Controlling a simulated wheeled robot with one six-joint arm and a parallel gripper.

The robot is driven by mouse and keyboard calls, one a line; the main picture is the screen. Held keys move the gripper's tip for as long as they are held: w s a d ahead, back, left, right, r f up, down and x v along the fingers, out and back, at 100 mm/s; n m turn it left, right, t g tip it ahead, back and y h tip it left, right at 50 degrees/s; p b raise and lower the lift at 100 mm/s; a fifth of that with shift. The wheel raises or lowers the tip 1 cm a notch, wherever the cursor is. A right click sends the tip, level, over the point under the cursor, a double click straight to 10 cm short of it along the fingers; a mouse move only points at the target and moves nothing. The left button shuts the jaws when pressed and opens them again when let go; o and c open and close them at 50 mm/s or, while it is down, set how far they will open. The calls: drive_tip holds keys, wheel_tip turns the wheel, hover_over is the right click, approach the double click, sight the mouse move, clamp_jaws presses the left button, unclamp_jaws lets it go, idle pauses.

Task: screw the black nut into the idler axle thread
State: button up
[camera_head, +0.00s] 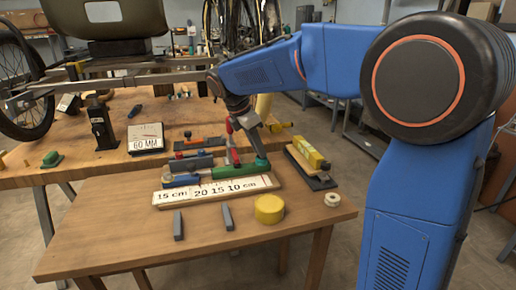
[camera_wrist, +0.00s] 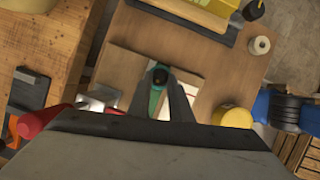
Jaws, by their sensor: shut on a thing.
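My gripper (camera_head: 257,158) reaches down over the small front table, at the right end of a long green piece (camera_head: 228,172). In the wrist view, my two fingers (camera_wrist: 164,88) close around the end of this green piece (camera_wrist: 154,101). A dark round part (camera_wrist: 159,76) with a small yellowish centre sits at the fingertips; I cannot tell whether it is the black nut. The trike frame (camera_head: 120,79) runs across the upper left in the head view, away from my gripper. I cannot make out the idler axle thread.
A labelled white board (camera_head: 180,195) lies under the green piece. Two grey blocks, a yellow round container (camera_head: 269,208) and a white roll (camera_head: 332,199) stand on the front table (camera_head: 110,235). A yellow piece (camera_head: 307,152) lies at its right edge. The larger workbench is behind.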

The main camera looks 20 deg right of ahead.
drive_tip(key=shift+w+m+g, duration=0.1)
drive_tip(key=shift+m+g, duration=0.2)
drive_tip(key=shift+m, duration=0.6)
drive_tip(key=shift+w+m+g, duration=0.1)
drive_tip(key=shift+m+g, duration=0.3)
drive_tip(key=shift+m, duration=0.4)
drive_tip(key=shift+w+m, duration=0.1)
drive_tip(key=shift+m, duration=0.4)
drive_tip(key=shift+m+g, duration=0.3)
drive_tip(key=shift+m, duration=0.1)
drive_tip(key=shift+w+m+g, duration=0.1)
drive_tip(key=shift+m+g, duration=0.2)
drive_tip(key=shift+m, duration=0.6)
